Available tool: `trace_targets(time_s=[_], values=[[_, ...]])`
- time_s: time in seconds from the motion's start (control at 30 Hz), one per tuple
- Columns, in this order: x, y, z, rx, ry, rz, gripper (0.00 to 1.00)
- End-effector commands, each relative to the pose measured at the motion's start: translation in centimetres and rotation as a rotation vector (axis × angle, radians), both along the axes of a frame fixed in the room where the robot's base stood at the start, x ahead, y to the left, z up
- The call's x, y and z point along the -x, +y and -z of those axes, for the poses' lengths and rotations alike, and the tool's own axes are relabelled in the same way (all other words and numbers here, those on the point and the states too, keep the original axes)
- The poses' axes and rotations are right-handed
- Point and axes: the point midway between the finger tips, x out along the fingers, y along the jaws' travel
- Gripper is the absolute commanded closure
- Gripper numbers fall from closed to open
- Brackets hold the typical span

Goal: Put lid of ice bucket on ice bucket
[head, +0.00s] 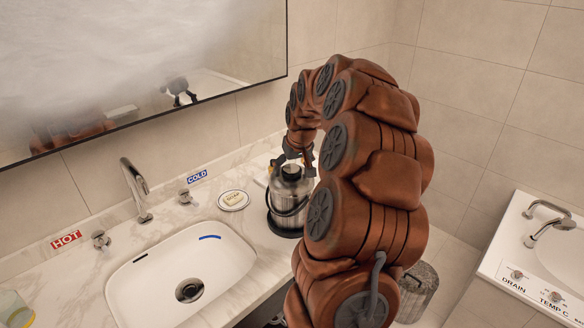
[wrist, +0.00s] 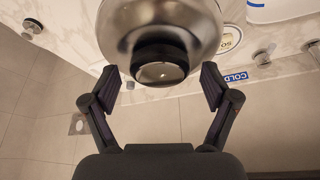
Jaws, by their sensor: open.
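The steel ice bucket (head: 288,205) with a dark base stands upright on the marble counter, right of the sink. Its domed steel lid (head: 291,176) shows on top of it; whether it is fully seated I cannot tell. In the wrist view the lid (wrist: 115,28) fills the top centre, with its black, steel-capped knob (wrist: 160,68) pointing towards me. My gripper (wrist: 160,86) is open, one finger on each side of the knob with gaps and not closed on it. In the head view my gripper (head: 297,154) is just above the lid. My arm hides the bucket's right side.
A small round labelled dish (head: 233,200) lies left of the bucket. The sink (head: 180,275), tap (head: 135,190) and cold handle (head: 187,199) are further left. The tiled wall and mirror (head: 150,60) are close behind. A metal bin (head: 418,290) stands lower right.

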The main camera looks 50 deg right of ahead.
Motion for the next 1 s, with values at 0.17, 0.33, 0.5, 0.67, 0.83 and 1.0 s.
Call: trace_targets(time_s=[0.17,0.33,0.5,0.67,0.83,1.0], values=[[0.0,0.0,-0.6,0.000,0.000,0.000,0.14],[0.4,0.1,-2.1,0.004,-0.004,0.001,0.14],[1.5,0.7,-5.0,0.004,-0.005,0.000,0.14],[2.6,1.1,-8.0,0.006,-0.007,0.002,0.14],[3.5,1.5,-10.2,0.002,-0.002,0.000,0.14],[4.0,1.7,-11.5,0.001,-0.003,0.000,0.14]])
